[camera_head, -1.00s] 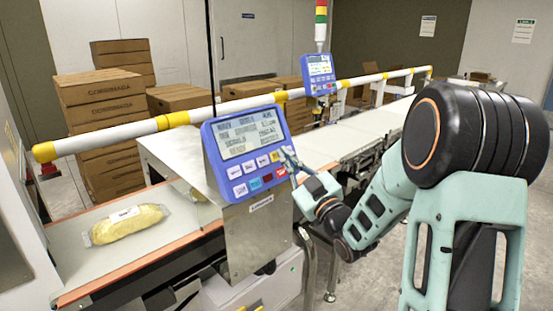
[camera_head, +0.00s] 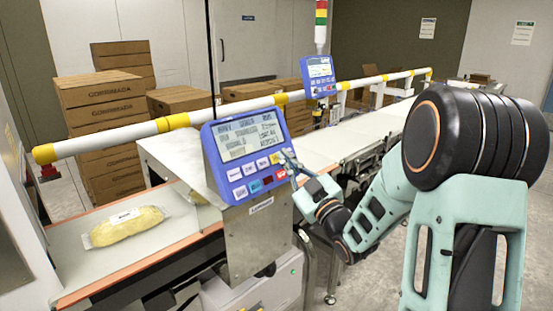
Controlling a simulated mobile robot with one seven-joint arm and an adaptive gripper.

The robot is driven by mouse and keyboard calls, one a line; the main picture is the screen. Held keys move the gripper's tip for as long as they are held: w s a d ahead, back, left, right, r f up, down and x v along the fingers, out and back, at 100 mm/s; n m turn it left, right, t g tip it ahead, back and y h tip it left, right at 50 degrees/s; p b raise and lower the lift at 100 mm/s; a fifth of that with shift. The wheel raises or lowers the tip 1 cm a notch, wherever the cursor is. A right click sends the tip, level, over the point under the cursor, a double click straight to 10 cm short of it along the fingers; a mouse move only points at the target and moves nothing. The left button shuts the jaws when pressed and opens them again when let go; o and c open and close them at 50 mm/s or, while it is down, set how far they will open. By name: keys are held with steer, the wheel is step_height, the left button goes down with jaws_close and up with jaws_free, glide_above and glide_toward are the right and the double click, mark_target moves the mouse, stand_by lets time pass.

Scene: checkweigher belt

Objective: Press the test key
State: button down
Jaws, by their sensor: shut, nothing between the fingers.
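The blue control panel (camera_head: 212,142) stands at the middle on a metal bracket, with a grey text screen (camera_head: 248,137) and two rows of keys (camera_head: 253,180) below it.
A wrapped yellow loaf-like pack (camera_head: 128,227) lies on the belt (camera_head: 85,258) at left. A yellow-and-white rail (camera_head: 110,138) runs behind the panel. A second blue panel (camera_head: 319,75) stands farther back. Stacked cartons (camera_head: 100,92) are behind the rail.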

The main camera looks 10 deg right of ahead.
steer(key=shift+w+a+f+b, duration=0.1)
steer(key=shift+w+f+b, duration=0.1)
steer(key=shift+b, duration=0.2)
steer(key=shift+w+a+b, duration=0.15)
steer(key=shift+b, duration=0.15)
steer(key=shift+w+a+f+b, duration=0.2)
steer(key=shift+w+b, duration=0.05)
steer(key=shift+b, duration=0.25)
stand_by(0.6)
steer(key=shift+d, duration=0.1)
stand_by(0.3)
steer(key=shift+s+d+r, duration=0.35)
steer(key=shift+s+r, duration=0.05)
steer(key=shift+s, duration=0.2)
steer(key=shift+s+d+r, duration=0.55)
steer(key=shift+s+d, duration=0.1)
steer(key=shift+s, duration=0.25)
steer(key=shift+s+d+r, duration=0.55)
steer(key=shift+s+d, duration=0.1)
steer(key=shift+s, duration=0.25)
